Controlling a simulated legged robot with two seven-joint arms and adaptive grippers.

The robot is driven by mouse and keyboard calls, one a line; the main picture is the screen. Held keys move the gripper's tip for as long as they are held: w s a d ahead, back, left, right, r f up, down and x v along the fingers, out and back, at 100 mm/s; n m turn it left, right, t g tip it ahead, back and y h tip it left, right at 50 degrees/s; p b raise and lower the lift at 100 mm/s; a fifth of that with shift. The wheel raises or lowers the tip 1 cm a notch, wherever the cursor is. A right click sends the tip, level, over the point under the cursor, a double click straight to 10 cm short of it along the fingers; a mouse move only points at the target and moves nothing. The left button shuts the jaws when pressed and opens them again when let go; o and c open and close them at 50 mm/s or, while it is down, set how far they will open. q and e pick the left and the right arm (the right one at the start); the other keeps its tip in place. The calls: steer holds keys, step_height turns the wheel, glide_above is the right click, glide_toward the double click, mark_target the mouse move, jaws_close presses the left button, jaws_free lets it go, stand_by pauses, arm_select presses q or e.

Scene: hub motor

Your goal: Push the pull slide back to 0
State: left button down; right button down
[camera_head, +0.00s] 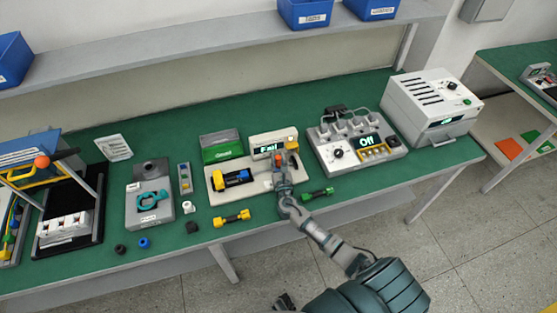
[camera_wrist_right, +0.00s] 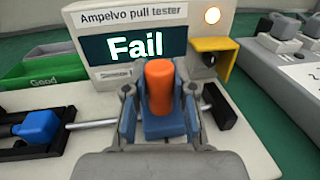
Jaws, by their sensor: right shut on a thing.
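The pull tester (camera_head: 275,143) stands on the green bench, and its screen reads "Fail" in both views. The pull slide, a blue block with an upright orange knob (camera_wrist_right: 159,88), sits on a metal rod in front of the tester's screen. My right gripper (camera_wrist_right: 160,105) has its fingers on either side of the blue block and is shut on it; it also shows in the head view (camera_head: 280,163). A blue clamp piece (camera_wrist_right: 38,126) lies at the left end of the rod. No scale mark for 0 is readable. My left gripper is not in view.
A green bin labelled "Good" (camera_head: 222,149) stands behind left of the tester. A yellow dumbbell-shaped part (camera_head: 231,218) and a green one (camera_head: 317,194) lie near the front edge. A unit reading "Off" (camera_head: 352,150) stands to the right.

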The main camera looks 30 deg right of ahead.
steer(key=a, duration=0.2)
steer(key=w+a, duration=0.1)
steer(key=a, duration=0.1)
steer(key=shift+a+p, duration=0.25)
steer(key=shift+p, duration=0.05)
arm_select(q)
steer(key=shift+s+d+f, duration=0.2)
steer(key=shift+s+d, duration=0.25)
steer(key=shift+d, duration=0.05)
arm_select(e)
steer(key=shift+w+a, duration=0.1)
steer(key=shift+a, duration=0.25)
steer(key=c, duration=1)
jaws_free()
steer(key=shift+f, duration=0.1)
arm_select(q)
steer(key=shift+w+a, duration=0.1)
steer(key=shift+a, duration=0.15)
arm_select(e)
steer(key=shift+o, duration=0.4)
steer(key=shift+w, duration=0.15)
steer(key=shift+a, duration=0.1)
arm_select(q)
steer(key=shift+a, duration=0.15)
arm_select(e)
steer(key=v, duration=1.2)
steer(key=shift+f, duration=0.1)
